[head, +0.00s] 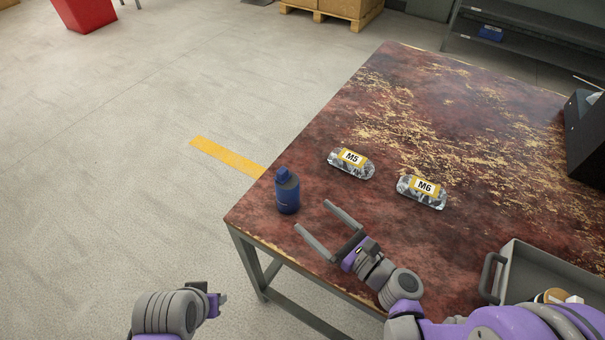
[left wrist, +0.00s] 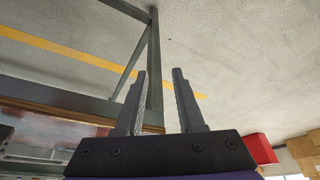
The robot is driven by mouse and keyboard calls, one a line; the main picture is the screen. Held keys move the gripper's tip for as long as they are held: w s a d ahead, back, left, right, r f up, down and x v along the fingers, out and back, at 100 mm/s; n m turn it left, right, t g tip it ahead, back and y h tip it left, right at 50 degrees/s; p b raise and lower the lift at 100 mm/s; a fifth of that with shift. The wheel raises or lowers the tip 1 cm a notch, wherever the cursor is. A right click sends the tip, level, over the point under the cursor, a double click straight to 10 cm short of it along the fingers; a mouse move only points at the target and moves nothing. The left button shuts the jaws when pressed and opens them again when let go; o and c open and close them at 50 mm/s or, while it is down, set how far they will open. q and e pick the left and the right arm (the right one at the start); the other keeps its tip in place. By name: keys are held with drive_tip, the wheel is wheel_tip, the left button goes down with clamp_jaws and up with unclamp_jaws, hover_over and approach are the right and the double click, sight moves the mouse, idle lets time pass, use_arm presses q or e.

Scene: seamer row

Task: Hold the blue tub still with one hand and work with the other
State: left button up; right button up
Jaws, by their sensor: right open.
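A blue bottle-like container (head: 287,192) with a blue cap stands upright near the left corner of the worn red-brown table (head: 440,110). I cannot tell if it is the tub. My right gripper (head: 312,215) is open and empty over the table, its fingertips just right of and nearer than the container, apart from it. My left gripper (head: 219,302) is low at the left, off the table's edge. In the left wrist view my left gripper (left wrist: 158,75) has its fingers apart with nothing between them.
Two clear packs, M5 (head: 351,163) and M6 (head: 422,191), lie on the table. A grey handled tray (head: 545,262) is at lower right, a black box (head: 586,138) at the right edge. A blue box (head: 490,33) sits on a far shelf.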

sight(287, 193)
use_arm(q)
drive_tip(key=shift+o, duration=0.6)
drive_tip(key=w+d+r+m+g, duration=0.1)
drive_tip(key=w+d+r, duration=0.2)
drive_tip(key=w+r, duration=0.5)
drive_tip(key=w+d+r+m+g, duration=0.1)
drive_tip(key=w+d+r, duration=0.3)
drive_tip(key=w+r, duration=0.3)
drive_tip(key=shift+w+d+r+m, duration=0.15)
drive_tip(key=shift+w+r+m, duration=0.25)
drive_tip(key=shift+w, duration=0.05)
drive_tip(key=w+d+r+m+g, duration=0.2)
drive_tip(key=w+d+r, duration=0.5)
drive_tip(key=d+r, duration=0.1)
drive_tip(key=shift+w+d+m, duration=0.2)
drive_tip(key=shift+d+m, duration=0.1)
drive_tip(key=shift+d, duration=0.25)
use_arm(e)
drive_tip(key=x, duration=1)
drive_tip(key=shift+w+a, duration=0.25)
drive_tip(key=shift+w, duration=0.05)
use_arm(q)
drive_tip(key=shift+r, duration=0.1)
use_arm(e)
drive_tip(key=shift+c, duration=0.3)
